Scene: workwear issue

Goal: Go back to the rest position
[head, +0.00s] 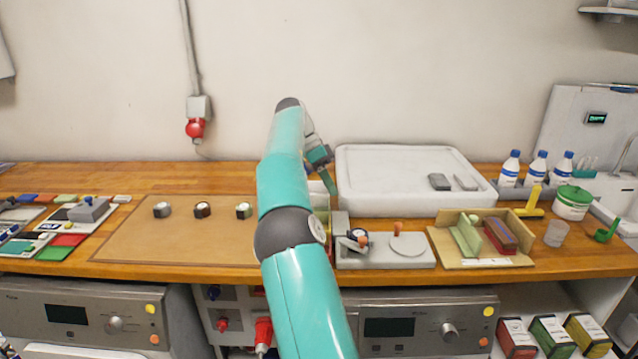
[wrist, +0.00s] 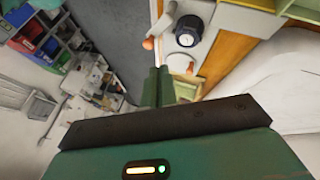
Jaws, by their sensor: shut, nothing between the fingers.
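My gripper (head: 328,178) is raised above the back of the wooden bench, just left of the white lidded bin. In the head view my teal arm hides part of the bench behind it. In the wrist view my gripper (wrist: 157,85) shows its two green fingers together, with nothing between them. Beyond the fingertips, the wrist view shows a grey fixture with a black-rimmed round dial (wrist: 189,31). The fixture (head: 385,252) stands on the bench in the head view, apart from my gripper.
The white bin (head: 400,200) carries two small grey pieces. Three round-topped blocks (head: 203,210) stand on a brown mat (head: 170,235). A cardboard tray (head: 450,250), white bottles with blue caps (head: 510,168) and a green-lidded tub (head: 572,203) stand at right. Air above the bench is clear.

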